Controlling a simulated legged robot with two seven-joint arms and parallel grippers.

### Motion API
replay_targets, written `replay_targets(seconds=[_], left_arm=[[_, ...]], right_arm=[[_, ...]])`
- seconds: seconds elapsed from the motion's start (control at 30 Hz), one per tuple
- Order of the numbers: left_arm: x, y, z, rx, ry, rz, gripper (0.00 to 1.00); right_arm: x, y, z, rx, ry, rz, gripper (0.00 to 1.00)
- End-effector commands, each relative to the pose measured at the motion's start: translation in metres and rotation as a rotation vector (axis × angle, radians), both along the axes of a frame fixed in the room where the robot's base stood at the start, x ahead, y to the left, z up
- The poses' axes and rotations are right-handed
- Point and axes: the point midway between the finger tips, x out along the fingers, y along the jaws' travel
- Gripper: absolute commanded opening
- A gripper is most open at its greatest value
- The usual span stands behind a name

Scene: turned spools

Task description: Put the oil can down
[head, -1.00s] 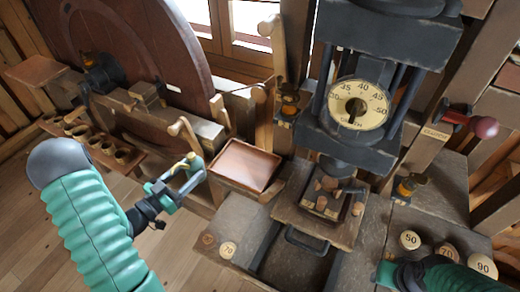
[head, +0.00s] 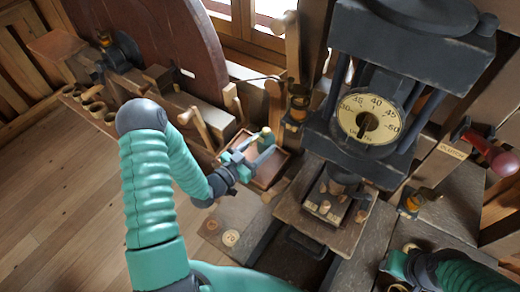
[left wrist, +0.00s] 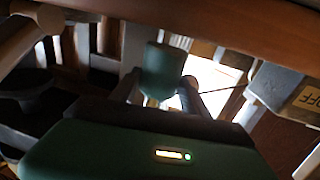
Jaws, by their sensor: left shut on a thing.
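The oil can (head: 266,140) is small and green with a yellowish top. My left gripper (head: 257,153) is shut on it and holds it over a shallow wooden tray (head: 268,174) in the head view. Whether the can touches the tray I cannot tell, as the gripper hides its lower part. In the left wrist view the can (left wrist: 162,72) is a green cylinder between the two fingers. My right gripper (head: 396,265) is at the lower right of the head view, partly cut off, and its jaws are not clear.
A press with a round dial (head: 368,118) stands right of the tray. A wooden block with short pegs (head: 328,205) lies below it. Wooden handles (head: 197,125) stick up left of the tray. A large wheel (head: 160,45) stands behind.

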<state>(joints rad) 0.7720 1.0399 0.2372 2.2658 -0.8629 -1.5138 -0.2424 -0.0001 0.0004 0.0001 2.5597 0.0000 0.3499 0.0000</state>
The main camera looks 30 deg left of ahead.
Motion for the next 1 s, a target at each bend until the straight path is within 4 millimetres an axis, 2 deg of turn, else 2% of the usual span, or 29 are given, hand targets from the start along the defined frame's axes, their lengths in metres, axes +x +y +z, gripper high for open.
replay_targets(seconds=[0.1, 0.17, 0.47, 0.5, 0.6, 0.63, 0.93, 1.0], left_arm=[[-0.001, 0.001, -0.024, -0.004, 0.002, 0.001, 0.13], [0.000, 0.001, -0.031, -0.003, 0.001, 0.001, 0.13], [0.000, 0.002, -0.036, 0.000, -0.002, 0.000, 0.13], [0.000, 0.002, -0.036, 0.000, -0.001, 0.000, 0.58], [-0.001, 0.002, -0.036, 0.000, -0.001, 0.000, 0.72], [-0.001, 0.002, -0.036, 0.000, -0.001, 0.000, 0.75], [0.000, 0.002, -0.034, -0.001, 0.000, 0.000, 0.75], [-0.006, 0.003, -0.036, -0.001, 0.001, 0.000, 0.75]], right_arm=[[0.000, 0.000, 0.004, 0.000, 0.000, 0.000, 0.36], [0.000, 0.000, 0.005, 0.000, 0.000, 0.000, 0.36], [0.000, 0.000, 0.003, 0.000, 0.000, 0.000, 0.36], [0.000, 0.000, 0.004, 0.000, 0.000, 0.000, 0.36], [0.000, 0.000, 0.004, 0.000, 0.000, 0.000, 0.36], [0.000, 0.000, 0.004, 0.000, 0.000, 0.000, 0.36], [0.000, 0.000, 0.006, 0.000, 0.000, 0.000, 0.36], [0.000, 0.000, 0.002, 0.000, 0.000, 0.000, 0.36]])
